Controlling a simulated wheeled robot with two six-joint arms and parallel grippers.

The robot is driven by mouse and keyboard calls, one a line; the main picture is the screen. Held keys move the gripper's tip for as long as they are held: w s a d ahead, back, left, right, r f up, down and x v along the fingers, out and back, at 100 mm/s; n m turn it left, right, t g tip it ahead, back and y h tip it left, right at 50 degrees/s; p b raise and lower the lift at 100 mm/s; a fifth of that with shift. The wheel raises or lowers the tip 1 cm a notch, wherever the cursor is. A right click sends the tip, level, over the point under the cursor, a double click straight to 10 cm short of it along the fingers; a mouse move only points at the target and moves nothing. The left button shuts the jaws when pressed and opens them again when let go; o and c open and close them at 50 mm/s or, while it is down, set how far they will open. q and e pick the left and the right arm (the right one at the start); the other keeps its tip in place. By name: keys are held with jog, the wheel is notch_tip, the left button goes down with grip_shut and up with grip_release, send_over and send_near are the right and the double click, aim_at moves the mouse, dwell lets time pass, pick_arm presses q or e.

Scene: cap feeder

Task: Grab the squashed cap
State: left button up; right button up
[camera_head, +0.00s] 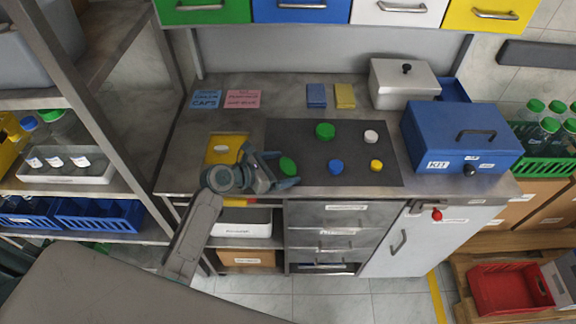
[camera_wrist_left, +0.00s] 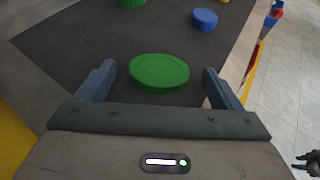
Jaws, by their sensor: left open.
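A green cap (camera_head: 288,166) lies on the dark mat (camera_head: 300,140) near its left edge. In the left wrist view this cap (camera_wrist_left: 160,72) looks oval, wider than deep, with a raised rim. My left gripper (camera_head: 284,170) is open, with one finger on each side of the cap. In the left wrist view its fingers (camera_wrist_left: 158,76) stand apart from the cap, with gaps on both sides. A small dark pronged part (camera_wrist_left: 308,162) at the right edge of that view looks like my right gripper; its jaws are too small to judge.
On the mat are another green cap (camera_head: 325,130), a white cap (camera_head: 371,136), a blue cap (camera_head: 336,167) and a yellow cap (camera_head: 376,165). A yellow tray (camera_head: 214,157) stands left. A blue toolbox (camera_head: 440,140) and metal box (camera_head: 400,90) stand right.

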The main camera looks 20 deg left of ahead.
pick_arm(q)
jog(key=c, duration=1.1)
jog(key=shift+r, duration=0.15)
